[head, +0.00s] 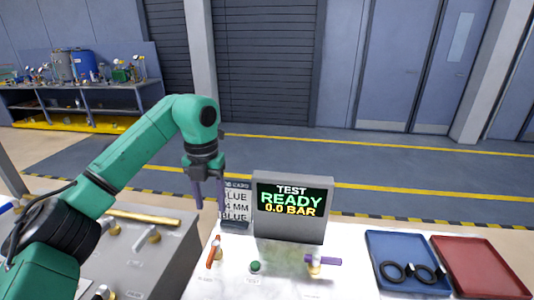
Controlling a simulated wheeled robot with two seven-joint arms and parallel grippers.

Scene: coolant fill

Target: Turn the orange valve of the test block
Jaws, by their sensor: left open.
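The orange valve (214,251) stands on the light top of the test block (235,283), toward its left side. Its handle points roughly away from me, slightly tilted in the picture. A green button (255,267) labelled TEST and a purple-handled valve (322,261) are to its right on the same block. My left gripper (209,206) hangs with its fingers pointing down, above the orange valve in the picture and apart from it. It is open and empty. My right gripper is not in view.
A display (290,210) reads TEST READY 0.0 BAR behind the valves; a text card (236,203) beside it is partly hidden. A blue tray (407,253) with black rings and a red tray (480,264) lie right. A grey block (160,262) with brass fittings is left.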

